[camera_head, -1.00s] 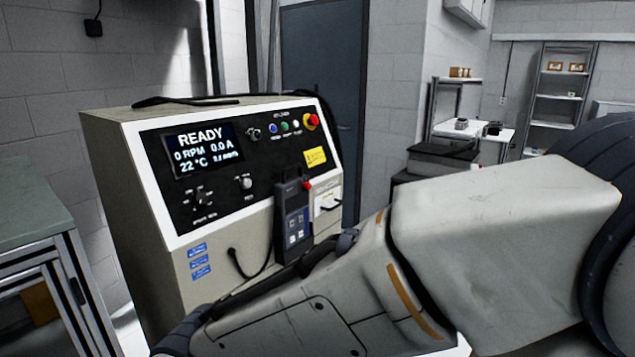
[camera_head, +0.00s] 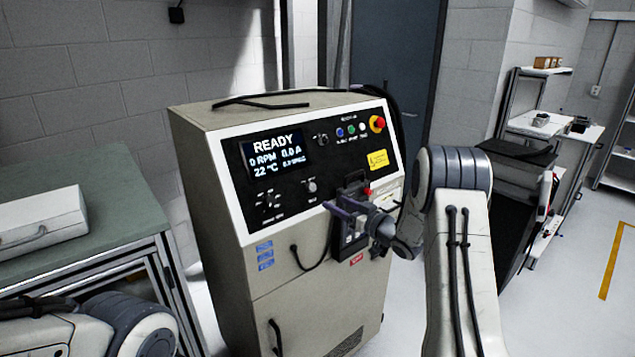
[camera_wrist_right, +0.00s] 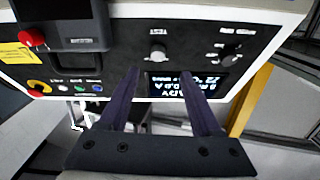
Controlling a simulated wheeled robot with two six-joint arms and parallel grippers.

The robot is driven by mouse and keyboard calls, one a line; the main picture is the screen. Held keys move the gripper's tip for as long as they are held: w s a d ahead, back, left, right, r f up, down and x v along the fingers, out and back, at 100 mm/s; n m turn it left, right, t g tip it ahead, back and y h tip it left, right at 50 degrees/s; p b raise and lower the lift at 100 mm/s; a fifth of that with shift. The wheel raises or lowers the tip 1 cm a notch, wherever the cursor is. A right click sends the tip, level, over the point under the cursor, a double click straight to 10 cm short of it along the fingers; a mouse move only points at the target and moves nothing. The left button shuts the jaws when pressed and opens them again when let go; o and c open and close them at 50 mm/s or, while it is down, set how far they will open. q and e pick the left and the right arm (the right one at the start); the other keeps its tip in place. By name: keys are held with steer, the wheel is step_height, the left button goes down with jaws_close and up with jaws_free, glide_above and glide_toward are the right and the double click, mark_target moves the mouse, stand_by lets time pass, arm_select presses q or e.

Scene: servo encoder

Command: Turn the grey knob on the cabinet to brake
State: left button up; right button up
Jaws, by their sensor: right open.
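The cabinet (camera_head: 215,215) stands upright with a sloped black panel. A small grey knob (camera_head: 310,186) sits on the panel below the display and also shows in the right wrist view (camera_wrist_right: 157,54). A darker selector (camera_head: 268,201) with markings around it is beside it, also in the wrist view (camera_wrist_right: 229,56). Their labels are too small to read, so I cannot tell any set position. My right gripper (camera_head: 338,205) is open and empty in front of the panel, just right of the grey knob in the head view. In the wrist view its fingers (camera_wrist_right: 160,75) straddle the display's area, apart from the knob. My left gripper is out of view.
The display (camera_head: 274,156) reads READY and 0 RPM. A dark handheld unit (camera_head: 352,242) hangs on the cabinet front near my right gripper. A red button (camera_head: 377,123) is at the panel's upper right. A green-topped bench (camera_head: 110,225) with a white case (camera_head: 42,222) stands left.

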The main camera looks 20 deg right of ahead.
mark_target(313, 188)
steer(key=p+x, duration=0.1)
steer(key=x, duration=0.1)
steer(key=p+x, duration=0.1)
steer(key=x, duration=0.2)
steer(key=p+x, duration=0.2)
steer(key=x, duration=0.1)
steer(key=shift+w+d+r, duration=0.1)
steer(key=shift+w+r, duration=0.15)
steer(key=shift+w, duration=0.1)
steer(key=shift+w+f, duration=0.1)
steer(key=shift+w, duration=0.5)
steer(key=shift+a, duration=0.25)
jaws_close()
